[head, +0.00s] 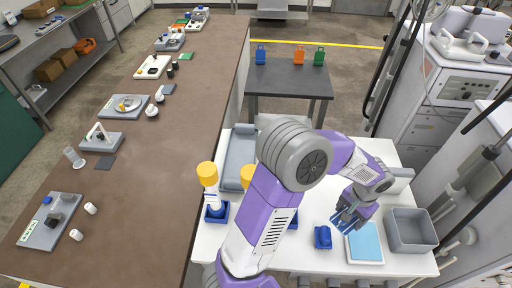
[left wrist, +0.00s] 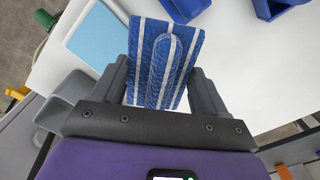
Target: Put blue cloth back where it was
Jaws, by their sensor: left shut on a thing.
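The blue cloth (left wrist: 150,38), dark blue with white stripes, is pinched between the fingers of my left gripper (left wrist: 163,80) in the left wrist view. In the head view my left gripper (head: 354,208) holds the cloth (head: 347,219) above the white table (head: 310,262), near the back edge of a white tray with a light blue pad (head: 366,243). That pad also shows at the upper left of the left wrist view (left wrist: 100,36). My right gripper is not in view.
A grey open bin (head: 412,230) stands right of the pad. A small blue holder (head: 322,237) is left of it. A yellow-capped bottle (head: 207,176) stands in another blue holder, and my arm hides part of the table. A dark table (head: 288,80) with several coloured tags is behind.

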